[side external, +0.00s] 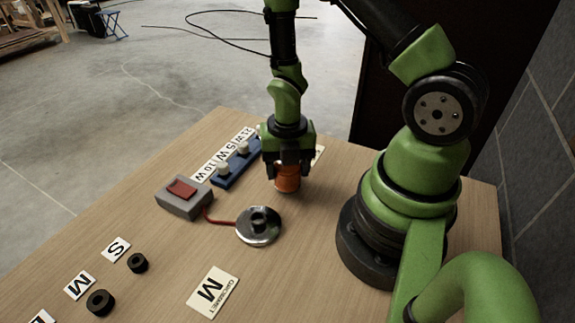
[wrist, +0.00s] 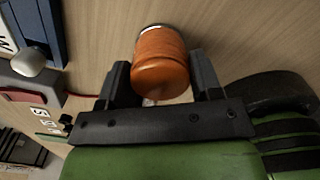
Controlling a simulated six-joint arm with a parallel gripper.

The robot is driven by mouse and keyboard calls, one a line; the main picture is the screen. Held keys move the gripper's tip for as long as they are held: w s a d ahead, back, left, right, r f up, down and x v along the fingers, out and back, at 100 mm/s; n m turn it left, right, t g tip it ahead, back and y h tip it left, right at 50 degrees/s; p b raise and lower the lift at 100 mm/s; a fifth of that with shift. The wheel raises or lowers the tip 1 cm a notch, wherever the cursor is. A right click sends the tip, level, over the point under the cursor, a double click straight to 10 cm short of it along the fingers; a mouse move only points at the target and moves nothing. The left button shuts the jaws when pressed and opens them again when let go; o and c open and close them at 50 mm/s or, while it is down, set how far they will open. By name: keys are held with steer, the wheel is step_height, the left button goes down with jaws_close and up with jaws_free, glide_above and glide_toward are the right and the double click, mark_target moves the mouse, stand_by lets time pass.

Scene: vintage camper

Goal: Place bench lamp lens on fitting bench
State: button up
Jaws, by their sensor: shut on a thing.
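My gripper (side external: 287,160) points down and is shut on an orange ribbed cylinder, the lamp lens (side external: 287,179). In the wrist view the lens (wrist: 160,62) sits between the two dark fingers, with a pale rim at its far end. In the side view it is close above the wooden bench (side external: 150,245); I cannot tell whether it touches. A round metal lamp base (side external: 258,227) with a dark centre post stands on the bench, nearer the camera and left of the lens. A red wire joins it to a grey box.
The grey box (side external: 184,198) has a red switch. Behind it a blue rack (side external: 238,163) holds white bulbs, beside wattage labels. Black rings (side external: 100,302) lie by S and M cards at front left. A "GASKET M" card (side external: 212,292) lies in front of the lamp base.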

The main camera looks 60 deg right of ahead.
steer(key=o, duration=0.9)
steer(key=shift+f, duration=0.1)
steer(key=s+a+r+m+t, duration=0.1)
steer(key=a+r+m+t, duration=0.2)
steer(key=r+m, duration=1.45)
steer(key=s+a+r+m+t+y, duration=0.1)
steer(key=s+a+r+m+t, duration=0.1)
steer(key=r+m, duration=0.3)
steer(key=s+a+r+m+t+y, duration=0.1)
steer(key=s+a+r+m+t, duration=0.1)
steer(key=s+r+m, duration=0.2)
steer(key=shift+a+r+m, duration=0.15)
steer(key=shift+r+m, duration=0.85)
steer(key=shift+m, duration=0.25)
steer(key=shift+s, duration=0.1)
